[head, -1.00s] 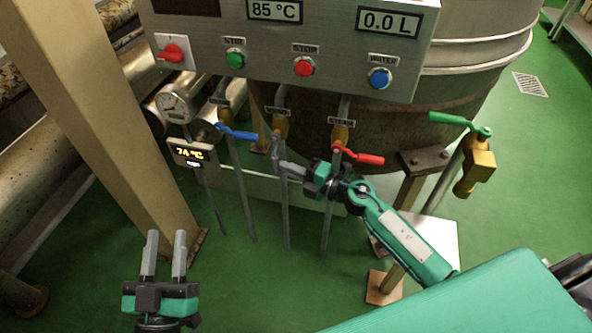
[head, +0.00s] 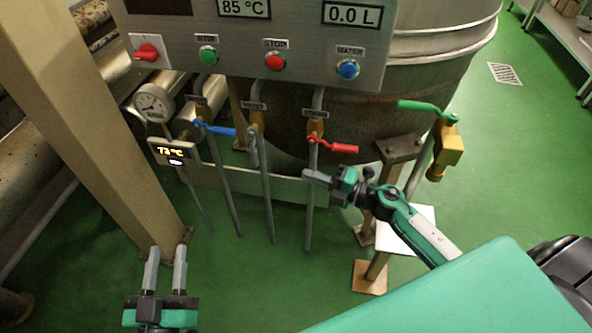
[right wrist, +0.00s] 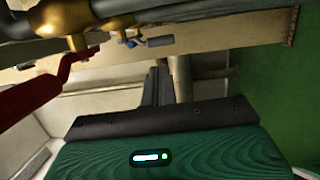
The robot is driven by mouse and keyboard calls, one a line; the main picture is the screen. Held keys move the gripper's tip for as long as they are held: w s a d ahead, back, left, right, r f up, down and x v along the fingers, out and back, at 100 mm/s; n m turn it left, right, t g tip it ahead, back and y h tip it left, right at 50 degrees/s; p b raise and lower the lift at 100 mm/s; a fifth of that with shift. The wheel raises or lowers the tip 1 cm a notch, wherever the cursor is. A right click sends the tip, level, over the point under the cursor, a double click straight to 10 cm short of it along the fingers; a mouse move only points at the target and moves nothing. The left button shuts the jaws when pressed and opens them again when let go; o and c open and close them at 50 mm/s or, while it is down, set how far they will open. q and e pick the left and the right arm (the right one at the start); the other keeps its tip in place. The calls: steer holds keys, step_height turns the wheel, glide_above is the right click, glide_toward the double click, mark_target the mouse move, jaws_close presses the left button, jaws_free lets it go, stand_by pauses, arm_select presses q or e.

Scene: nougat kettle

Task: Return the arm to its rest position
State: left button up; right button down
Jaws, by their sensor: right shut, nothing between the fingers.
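My right gripper (head: 308,175) is shut and empty, below the red valve lever (head: 343,148) and to the right of the hanging grey lever (head: 254,150), apart from both. Its closed fingers (right wrist: 157,82) show in the right wrist view, with the red lever (right wrist: 45,92) large at the left. My right arm (head: 395,208) reaches in from the lower right. My left gripper (head: 166,252) is at the lower left over the floor, its two fingers apart with nothing between them.
A blue lever (head: 218,129) sits left of the grey one; a green lever (head: 425,107) tops a brass tap at the right. The control panel (head: 310,72) and kettle (head: 435,75) stand behind. A beige post (head: 85,120) rises at the left. Green floor lies open at the right.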

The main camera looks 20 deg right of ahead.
steer(key=shift+s+d, duration=0.5)
